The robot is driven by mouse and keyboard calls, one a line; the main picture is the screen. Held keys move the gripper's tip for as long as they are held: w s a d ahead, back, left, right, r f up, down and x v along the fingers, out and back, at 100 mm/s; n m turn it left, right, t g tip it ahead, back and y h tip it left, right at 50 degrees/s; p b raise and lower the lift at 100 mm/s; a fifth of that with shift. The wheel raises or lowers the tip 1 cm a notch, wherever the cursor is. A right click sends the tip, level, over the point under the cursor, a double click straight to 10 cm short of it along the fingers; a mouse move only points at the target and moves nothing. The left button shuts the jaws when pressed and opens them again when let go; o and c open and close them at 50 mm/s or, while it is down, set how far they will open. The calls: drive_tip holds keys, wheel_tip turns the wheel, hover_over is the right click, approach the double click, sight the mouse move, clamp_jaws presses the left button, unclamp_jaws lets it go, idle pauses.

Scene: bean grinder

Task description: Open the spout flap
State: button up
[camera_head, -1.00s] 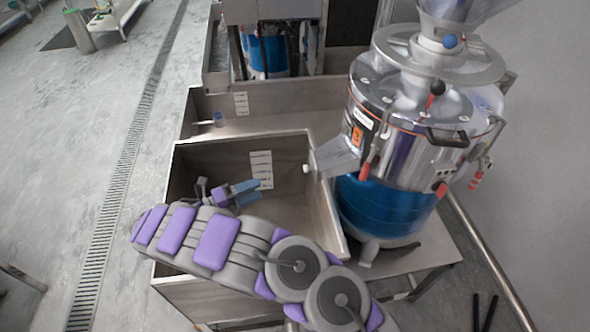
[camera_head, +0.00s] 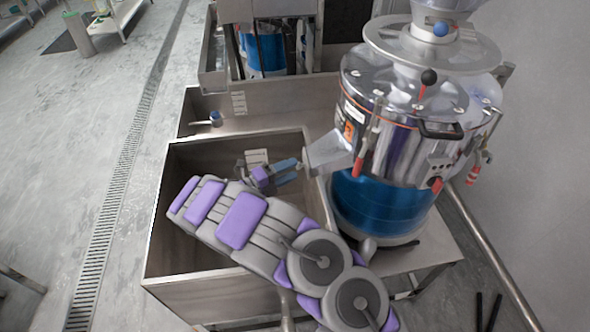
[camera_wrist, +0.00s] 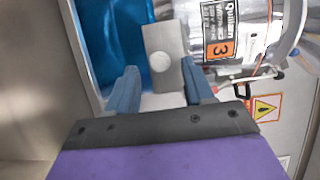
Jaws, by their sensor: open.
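The bean grinder (camera_head: 400,130) is a shiny metal drum on a blue base, standing right of a steel basin. Its metal spout (camera_head: 327,153) slopes down to the left over the basin's right wall. My gripper (camera_head: 297,170) is over the basin, just left of the spout's end. In the wrist view my gripper (camera_wrist: 160,80) is open, with its two blue fingers apart. The spout flap (camera_wrist: 163,57), a flat grey plate with a round pale knob, shows ahead, between and beyond the fingertips. I cannot tell whether the fingers touch it.
The steel basin (camera_head: 163,215) lies under my arm, with its right wall close to the gripper. A second basin (camera_head: 262,121) with a small blue-ended tap lies behind. The grinder's blue base (camera_head: 378,205) stands close on the right. Open floor lies to the left.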

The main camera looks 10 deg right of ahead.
drive_tip(key=shift+w+d+f, duration=0.1)
drive_tip(key=shift+w+d, duration=0.3)
drive_tip(key=shift+w, duration=0.25)
drive_tip(key=shift+d, duration=0.5)
drive_tip(key=shift+c, duration=0.6)
drive_tip(key=shift+d, duration=0.2)
drive_tip(key=c, duration=0.3)
drive_tip(key=shift+a, duration=0.2)
clamp_jaws()
